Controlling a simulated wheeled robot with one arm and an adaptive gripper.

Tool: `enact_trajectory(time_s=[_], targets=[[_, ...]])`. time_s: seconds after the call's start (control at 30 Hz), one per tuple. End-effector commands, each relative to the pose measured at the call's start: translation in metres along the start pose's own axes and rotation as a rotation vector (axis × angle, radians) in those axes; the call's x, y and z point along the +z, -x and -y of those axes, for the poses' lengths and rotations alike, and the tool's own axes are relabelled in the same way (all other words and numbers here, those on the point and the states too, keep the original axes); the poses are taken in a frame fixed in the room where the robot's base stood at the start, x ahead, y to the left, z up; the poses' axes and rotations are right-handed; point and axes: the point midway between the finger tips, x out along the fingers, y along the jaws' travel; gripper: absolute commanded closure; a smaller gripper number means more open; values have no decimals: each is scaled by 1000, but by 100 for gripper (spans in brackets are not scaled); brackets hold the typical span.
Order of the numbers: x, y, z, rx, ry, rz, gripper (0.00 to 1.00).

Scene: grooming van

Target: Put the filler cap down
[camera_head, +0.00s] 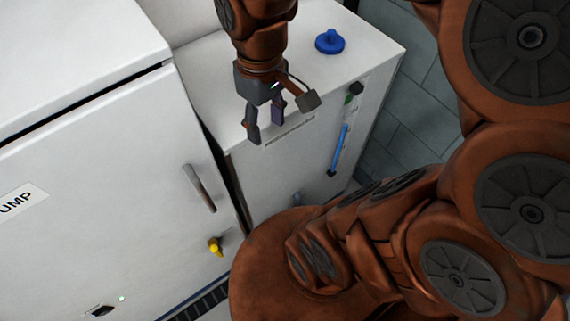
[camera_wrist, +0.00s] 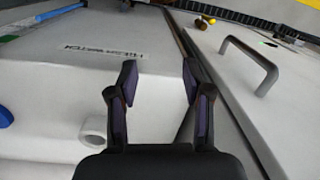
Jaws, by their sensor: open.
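The blue filler cap (camera_head: 330,41), a round disc with a raised knob, sits upright on the top of the white cabinet (camera_head: 380,52), toward the back right. In the wrist view a blue piece of it (camera_wrist: 5,117) shows at the left edge. My gripper (camera_head: 264,120) is open and empty, pointing down near the cabinet's front left edge, apart from the cap and left of it. In the wrist view nothing lies between my fingers (camera_wrist: 160,78). A short white open tube (camera_wrist: 93,130) stands on the cabinet top, left of my gripper; my arm hides it in the head view.
A larger white cabinet (camera_head: 90,155) with a grey handle (camera_head: 198,186) and a yellow knob (camera_head: 215,246) stands close on the left. A blue gauge strip (camera_head: 339,148) runs down the smaller cabinet's front. The cabinet top around the cap is clear.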

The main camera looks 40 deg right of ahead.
Motion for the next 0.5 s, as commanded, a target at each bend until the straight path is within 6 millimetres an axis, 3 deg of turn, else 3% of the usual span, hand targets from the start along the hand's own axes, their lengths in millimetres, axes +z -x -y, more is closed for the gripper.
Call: enact_trajectory(time_s=[0.03,0.2,0.33,0.5], targets=[[17,-12,9,8,-29,26,50],[54,-40,24,29,-140,71,50],[69,-51,30,38,-190,89,50],[73,-54,31,39,-205,91,50]])
